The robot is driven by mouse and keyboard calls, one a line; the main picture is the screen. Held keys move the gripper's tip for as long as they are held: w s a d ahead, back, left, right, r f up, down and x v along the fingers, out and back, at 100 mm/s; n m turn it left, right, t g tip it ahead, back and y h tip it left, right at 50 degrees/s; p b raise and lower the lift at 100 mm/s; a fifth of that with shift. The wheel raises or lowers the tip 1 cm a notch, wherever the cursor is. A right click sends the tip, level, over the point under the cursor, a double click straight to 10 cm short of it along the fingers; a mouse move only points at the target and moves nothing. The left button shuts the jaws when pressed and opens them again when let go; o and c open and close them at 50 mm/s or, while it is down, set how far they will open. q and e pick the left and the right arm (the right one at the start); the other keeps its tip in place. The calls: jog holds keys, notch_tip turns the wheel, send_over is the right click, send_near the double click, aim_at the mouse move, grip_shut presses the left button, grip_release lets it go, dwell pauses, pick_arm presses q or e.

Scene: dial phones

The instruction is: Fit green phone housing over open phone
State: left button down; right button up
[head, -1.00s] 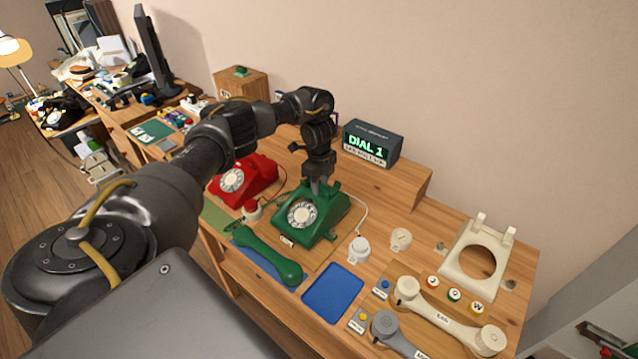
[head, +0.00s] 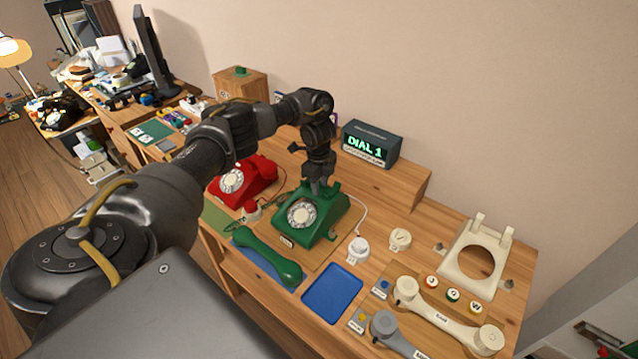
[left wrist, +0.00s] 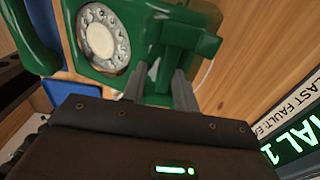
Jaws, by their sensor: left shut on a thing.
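The green phone housing (head: 322,226) sits upright on a wooden board on the bench, with a white dial (head: 302,214) showing at its front. My left gripper (head: 317,187) points down at the top rear of the housing and is shut on it. In the left wrist view the fingers (left wrist: 160,84) reach the green housing (left wrist: 185,42) by its cradle. The open phone under the housing is hidden, so I cannot tell how closely the two fit. My right gripper is in neither view.
A green handset (head: 267,257) lies in front of the housing. A red phone (head: 240,182) stands to its left. A blue tray (head: 332,293), a white knob (head: 358,249) and a cream housing (head: 478,252) lie to the right. A dial display (head: 370,144) stands behind.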

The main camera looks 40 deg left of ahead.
pick_arm(q)
jog(key=shift+f+b, duration=0.6)
jog(key=shift+f, duration=0.35)
jog(key=c, duration=1)
grip_release()
jog(key=shift+r, duration=0.1)
notch_tip(320, 180, up, 11)
jog(key=p, duration=0.2)
jog(key=shift+s, duration=0.2)
